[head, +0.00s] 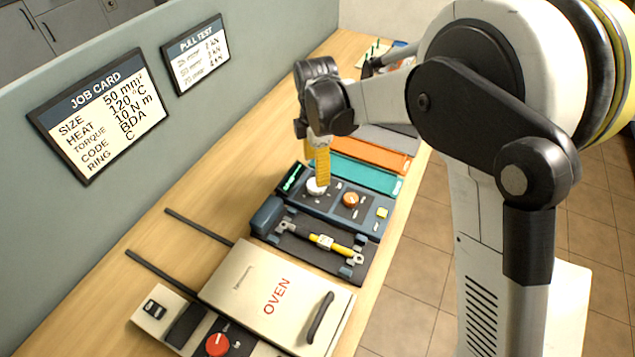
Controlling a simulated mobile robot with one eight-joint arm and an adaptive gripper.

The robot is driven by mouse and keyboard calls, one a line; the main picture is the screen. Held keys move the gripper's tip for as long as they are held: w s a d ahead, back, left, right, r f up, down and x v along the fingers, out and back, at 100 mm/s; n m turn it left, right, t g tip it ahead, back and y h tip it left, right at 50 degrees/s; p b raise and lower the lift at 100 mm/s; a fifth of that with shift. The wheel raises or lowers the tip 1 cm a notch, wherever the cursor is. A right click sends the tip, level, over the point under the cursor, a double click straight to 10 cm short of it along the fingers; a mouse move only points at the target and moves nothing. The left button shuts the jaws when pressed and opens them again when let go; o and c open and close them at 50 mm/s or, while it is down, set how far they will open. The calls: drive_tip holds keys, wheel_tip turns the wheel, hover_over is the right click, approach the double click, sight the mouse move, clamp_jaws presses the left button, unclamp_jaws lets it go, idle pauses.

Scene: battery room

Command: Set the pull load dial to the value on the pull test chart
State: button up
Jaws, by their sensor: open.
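The pull test chart (195,54) hangs on the grey-green partition; its rows pair mm² sizes with kN values, too small to read surely. The job card (100,115) beside it reads size 50 mm², heat 120 °C, torque 10 N m, code BDA, ring C. A blue tester panel (327,205) on the bench carries a pale dial (316,188), an orange knob (351,200) and a dark display (292,177) with unreadable green marks. My gripper (321,184) points down with yellow fingers, open, at the pale dial; contact is unclear. The fingers partly hide the dial and its scale.
A dark fixture (290,243) holding a cable with yellow sleeve lies in front of the panel. Teal (370,177) and orange (378,153) trays lie behind. Bare bench (215,185) runs along the partition.

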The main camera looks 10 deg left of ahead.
sight(316, 186)
wheel_tip(316, 186, down, 7)
drive_tip(key=shift+f+b, duration=0.1)
drive_tip(key=shift+b, duration=0.8)
drive_tip(key=shift+c, duration=0.2)
drive_tip(key=c, duration=1.1)
